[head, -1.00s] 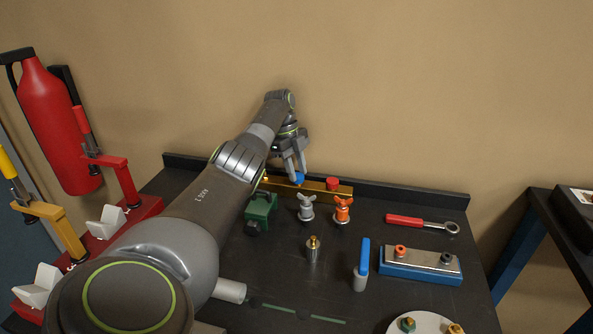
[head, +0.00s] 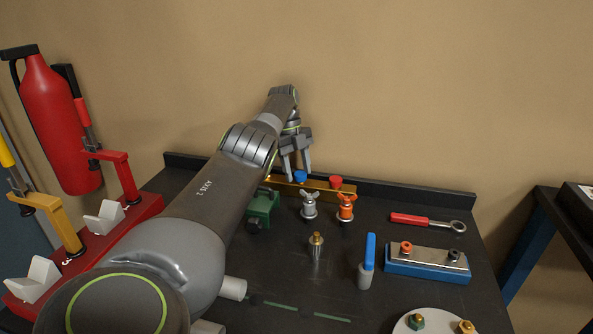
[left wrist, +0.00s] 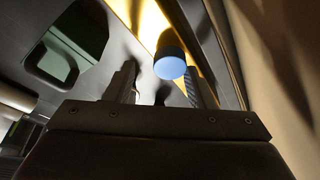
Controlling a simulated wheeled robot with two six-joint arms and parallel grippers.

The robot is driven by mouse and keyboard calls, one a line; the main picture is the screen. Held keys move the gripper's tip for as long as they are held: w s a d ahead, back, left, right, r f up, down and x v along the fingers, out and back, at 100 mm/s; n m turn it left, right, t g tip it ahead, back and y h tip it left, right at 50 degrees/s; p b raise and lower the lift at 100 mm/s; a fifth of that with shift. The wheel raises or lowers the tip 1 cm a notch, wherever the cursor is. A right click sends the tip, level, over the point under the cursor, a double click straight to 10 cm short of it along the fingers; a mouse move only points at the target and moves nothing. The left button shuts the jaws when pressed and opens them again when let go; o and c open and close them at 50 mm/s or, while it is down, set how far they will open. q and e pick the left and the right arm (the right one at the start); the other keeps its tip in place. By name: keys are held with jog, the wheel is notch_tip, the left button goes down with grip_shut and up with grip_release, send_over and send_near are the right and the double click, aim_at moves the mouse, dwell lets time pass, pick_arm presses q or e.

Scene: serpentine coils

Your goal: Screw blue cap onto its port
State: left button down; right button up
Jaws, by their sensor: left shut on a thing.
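The blue cap (head: 300,176) is at the brass bar (head: 319,187) near the back edge of the bench. My left gripper (head: 297,174) points down there and is shut on the blue cap. In the left wrist view the blue cap (left wrist: 170,65) shows between the two fingers, closer to the right one, with the brass bar (left wrist: 146,22) beyond it. The cap's port is hidden, so I cannot tell how the cap sits on it. A red cap (head: 336,182) stands on the bar to the right. My right gripper is out of view.
Grey (head: 309,205) and orange (head: 346,206) wing-handled parts stand just in front of the bar. A green block (head: 260,205) is left of them. A brass-topped cylinder (head: 316,246), a blue-handled piece (head: 369,256) and a red-handled wrench (head: 425,222) are nearer or right.

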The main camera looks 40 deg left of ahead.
pick_arm(q)
jog(key=shift+s+d+m, duration=0.2)
jog(key=shift+m, duration=0.1)
jog(key=c, duration=0.6)
grip_release()
jog(key=shift+d+r, duration=0.1)
jog(key=shift+r, duration=0.1)
jog(key=shift+o, duration=0.2)
jog(key=shift+w, duration=0.15)
